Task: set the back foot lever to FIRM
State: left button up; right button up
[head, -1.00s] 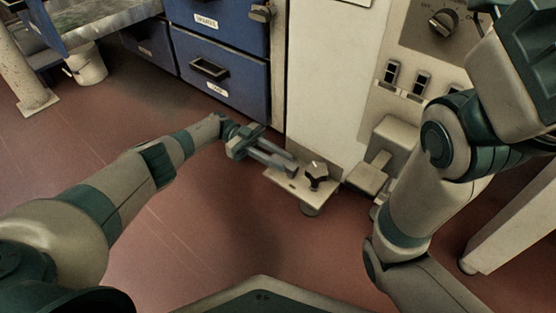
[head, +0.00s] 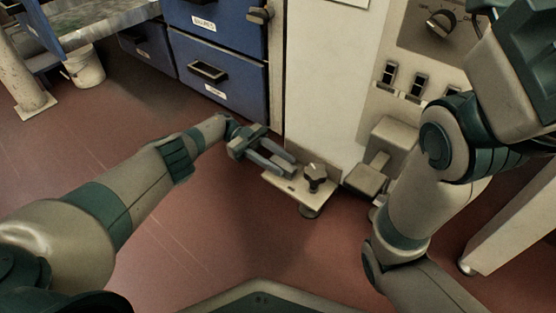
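The back foot lever (head: 316,174) is a small dark knob with a light top. It stands on a pale plate (head: 292,190) that juts from the foot of the cream cabinet, low over the floor. Markings on the plate are too small to read. My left gripper (head: 288,166) is over the plate's left part, with its two fingers apart and pointing right toward the lever. The fingertips are just left of the lever, and nothing shows between them. My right arm rises at the right, but its gripper is out of view.
Blue drawers (head: 221,75) stand behind my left gripper. The cream cabinet (head: 325,95) rises behind the plate. A boxy pedal (head: 366,178) sits right of the lever. A dial (head: 440,24) and switches (head: 417,84) are higher up. The red floor (head: 215,225) is clear in front.

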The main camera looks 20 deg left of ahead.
pick_arm(q)
jog(key=shift+a, duration=0.15)
dwell(0.7)
jog(key=shift+s+a+n+t+h, duration=0.1)
jog(key=shift+s+n+t+h, duration=0.15)
jog(key=shift+n+t, duration=0.35)
